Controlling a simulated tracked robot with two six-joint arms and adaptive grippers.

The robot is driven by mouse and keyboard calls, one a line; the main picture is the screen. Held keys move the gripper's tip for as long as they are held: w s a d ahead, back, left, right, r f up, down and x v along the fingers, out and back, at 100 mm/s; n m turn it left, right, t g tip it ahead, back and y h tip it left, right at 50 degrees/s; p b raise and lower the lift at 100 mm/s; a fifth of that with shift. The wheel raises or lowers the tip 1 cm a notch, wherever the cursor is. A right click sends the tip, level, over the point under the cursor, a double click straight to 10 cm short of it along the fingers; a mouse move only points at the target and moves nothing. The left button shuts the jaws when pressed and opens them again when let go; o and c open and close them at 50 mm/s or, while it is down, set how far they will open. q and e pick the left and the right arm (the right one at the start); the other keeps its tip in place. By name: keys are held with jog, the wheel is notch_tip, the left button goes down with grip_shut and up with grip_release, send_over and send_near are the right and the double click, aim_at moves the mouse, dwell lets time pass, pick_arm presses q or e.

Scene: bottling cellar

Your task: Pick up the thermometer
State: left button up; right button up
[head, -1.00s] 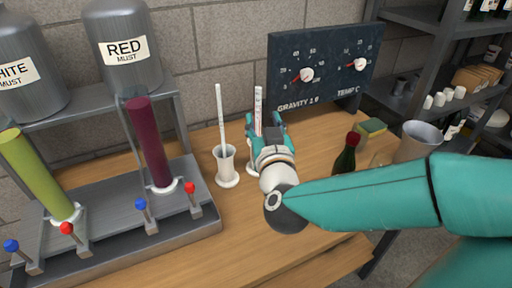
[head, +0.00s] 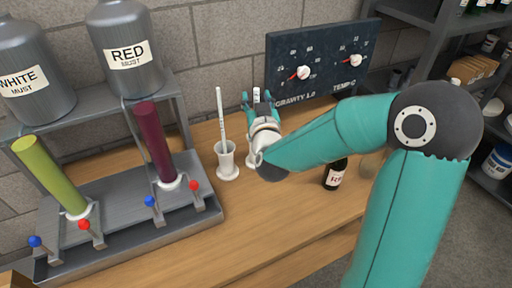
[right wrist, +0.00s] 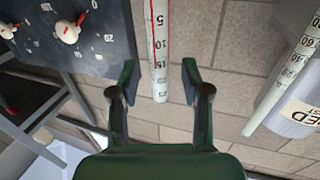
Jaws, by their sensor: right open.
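The thermometer (head: 256,94) is a slim white stick with a red line. In the head view only its top shows between my right gripper's fingers; the rest is behind the gripper. In the right wrist view the thermometer (right wrist: 160,45) lines up between the two open fingers, with clear gaps on both sides. My right gripper (head: 258,100) is open and empty around or just in front of it; I cannot tell the exact depth. Its fingers also show in the right wrist view (right wrist: 161,82). My left gripper is not in view.
A similar white stick (head: 220,115) stands in a white cup (head: 227,160) just left. The dark gauge board (head: 320,60) stands behind. A metal rack with red (head: 156,145) and yellow-green (head: 48,172) tubes is on the left. A dark bottle (head: 334,176) stands right, near my arm.

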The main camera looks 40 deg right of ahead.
jog(key=shift+w+d, duration=0.25)
jog(key=shift+w, duration=0.1)
jog(key=shift+c, duration=0.2)
grip_shut()
jog(key=shift+r, duration=0.1)
notch_tip(320, 180, up, 20)
jog(key=p, duration=0.4)
dwell(0.5)
